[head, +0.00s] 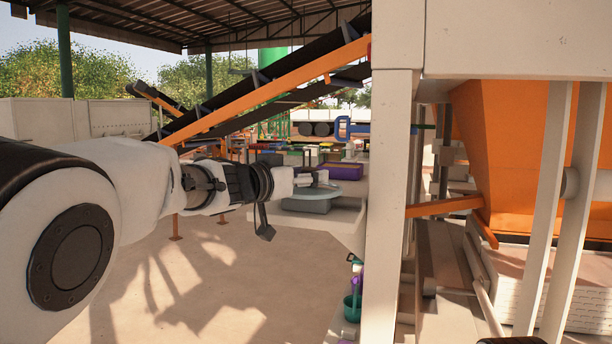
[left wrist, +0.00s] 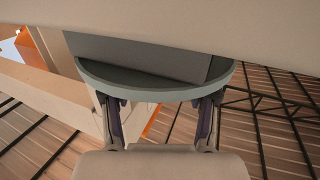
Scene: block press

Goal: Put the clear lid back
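A pale, see-through bluish round lid (head: 338,189) lies flat over a grey-teal box (head: 305,206) on a light ledge at the middle of the head view. I cannot tell whether the lid touches the box. My left gripper (head: 318,177) reaches in from the left, level with the lid's top and close to it. In the left wrist view the lid shows as a grey-green disc (left wrist: 155,93) with a darker grey shape against it. The two fingers of my left gripper (left wrist: 163,105) are far apart there, and the disc's rim partly hides their tips. My right gripper is not in view.
A tall beige machine post (head: 390,190) stands just right of the ledge (head: 335,221). An orange hopper (head: 525,150) is farther right. A purple box (head: 344,171) and other coloured pieces lie behind. A teal bucket (head: 352,306) is below. The floor at left is clear.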

